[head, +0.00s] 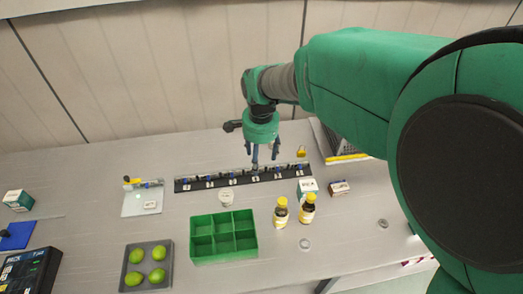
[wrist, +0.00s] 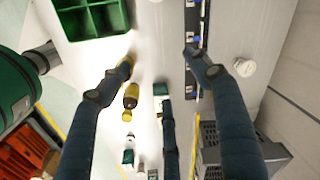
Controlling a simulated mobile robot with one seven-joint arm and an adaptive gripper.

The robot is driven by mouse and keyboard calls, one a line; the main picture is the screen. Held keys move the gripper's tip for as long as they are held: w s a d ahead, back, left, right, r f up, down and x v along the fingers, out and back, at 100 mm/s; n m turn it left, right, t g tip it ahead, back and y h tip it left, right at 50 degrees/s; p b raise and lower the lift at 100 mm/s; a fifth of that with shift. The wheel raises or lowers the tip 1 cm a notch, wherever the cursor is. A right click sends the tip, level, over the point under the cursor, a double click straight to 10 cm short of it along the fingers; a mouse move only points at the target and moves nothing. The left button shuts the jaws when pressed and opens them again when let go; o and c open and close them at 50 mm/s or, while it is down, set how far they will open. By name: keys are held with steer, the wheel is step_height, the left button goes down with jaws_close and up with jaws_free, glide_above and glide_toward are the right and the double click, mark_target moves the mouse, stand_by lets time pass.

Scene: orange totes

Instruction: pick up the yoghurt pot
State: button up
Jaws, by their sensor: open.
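A small white pot with a pale lid (head: 226,197), which looks like the yoghurt pot, stands upright on the table between the black strip and the green divided box. In the wrist view a white round-topped pot (wrist: 244,67) stands on the wall side of the strip, beside my right-hand finger. I cannot tell which of the two is the yoghurt pot. My gripper (head: 264,156) hangs fingers down above the right part of the strip, right of the white pot. Its three dark fingers also show in the wrist view (wrist: 160,70), spread apart with nothing between them.
The green divided box (head: 223,238) is empty. Two yellow-capped bottles (head: 294,211), a white-and-green box (head: 307,188) and a small dark box (head: 340,188) stand right. The black strip (head: 212,182) has blue parts. A grey tray (head: 163,252) holds several limes. A grey crate (wrist: 212,140) is near.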

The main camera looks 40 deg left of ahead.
glide_above(226, 195)
step_height(226, 195, down, 9)
steer(key=shift+a+h, duration=0.15)
steer(key=shift+h, duration=0.15)
steer(key=shift+f, duration=0.15)
steer(key=shift+f+b, duration=0.3)
steer(key=shift+f, duration=3.9)
steer(key=shift+f+b, duration=0.45)
steer(key=shift+f, duration=2.15)
steer(key=shift+c, duration=0.5)
steer(key=c, duration=1.2)
